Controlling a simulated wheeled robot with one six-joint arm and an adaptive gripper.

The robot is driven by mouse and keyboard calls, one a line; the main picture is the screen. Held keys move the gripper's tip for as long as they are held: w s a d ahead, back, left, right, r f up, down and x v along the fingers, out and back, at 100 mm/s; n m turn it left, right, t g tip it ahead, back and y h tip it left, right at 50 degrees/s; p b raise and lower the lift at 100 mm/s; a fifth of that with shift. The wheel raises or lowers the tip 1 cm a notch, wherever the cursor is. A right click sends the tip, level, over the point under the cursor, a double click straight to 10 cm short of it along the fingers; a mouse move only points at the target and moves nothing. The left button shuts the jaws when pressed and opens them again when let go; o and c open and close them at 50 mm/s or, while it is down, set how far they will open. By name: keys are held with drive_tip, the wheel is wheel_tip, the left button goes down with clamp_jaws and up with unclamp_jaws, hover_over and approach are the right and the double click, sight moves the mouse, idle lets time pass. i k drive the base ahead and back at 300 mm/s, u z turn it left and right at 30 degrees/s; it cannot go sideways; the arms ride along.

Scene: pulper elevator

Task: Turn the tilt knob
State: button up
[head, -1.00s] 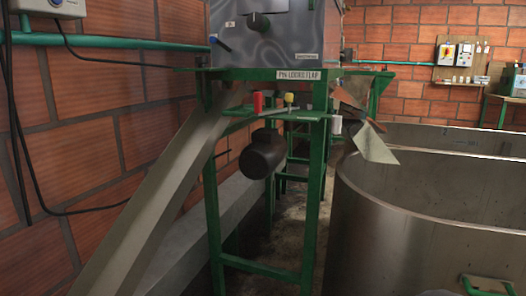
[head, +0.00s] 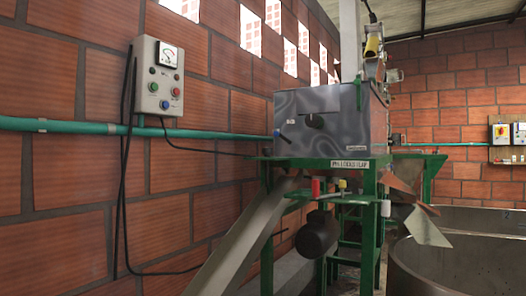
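A black round knob (head: 315,121) sits on the front of a grey metal machine housing (head: 345,135) in the head view, right of centre. I cannot read any mark that names it as the tilt knob. A short lever with a blue end (head: 278,134) is on the left of the same face. A control box (head: 159,77) with a dial gauge and several coloured buttons hangs on the brick wall at the left. Below the housing are a red handle (head: 316,187) and a yellow knob (head: 342,184). My gripper is not in view.
A green frame (head: 268,240) carries the housing, with a plate reading "PIN LOCKS FLAP" (head: 350,164). A sloping metal chute (head: 235,240) runs down to the left. A dark motor (head: 317,233) hangs beneath. A large metal tank (head: 450,265) stands at the lower right.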

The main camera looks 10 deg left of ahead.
sight(267, 151)
drive_tip(key=u, duration=1.15)
drive_tip(key=i, duration=0.75)
drive_tip(key=z, duration=0.15)
